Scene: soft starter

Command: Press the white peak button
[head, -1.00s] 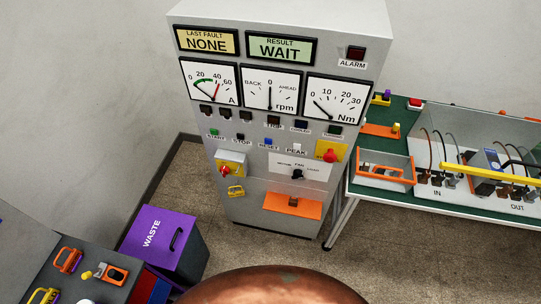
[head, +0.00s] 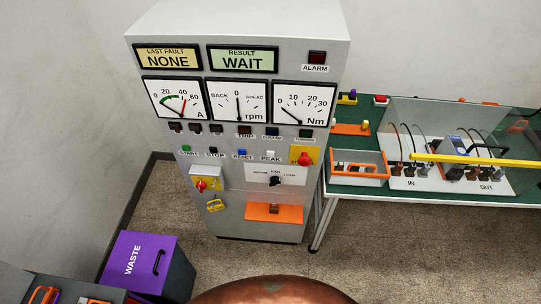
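The white peak button (head: 271,153) is a small white cap on the front of the grey control cabinet (head: 228,218), just above its PEAK label. It sits right of the blue reset button (head: 242,149) and left of the red knob on a yellow plate (head: 304,156). The result display (head: 243,58) reads WAIT, and the last fault display (head: 168,58) reads NONE. Neither of my grippers is in the head view, and nothing covers the button.
A green-topped bench (head: 440,199) with a clear-walled wiring rig and a yellow bar stands right of the cabinet. A purple waste bin (head: 133,262) stands at the lower left. The floor before the cabinet is open. A brown rounded shape fills the bottom edge.

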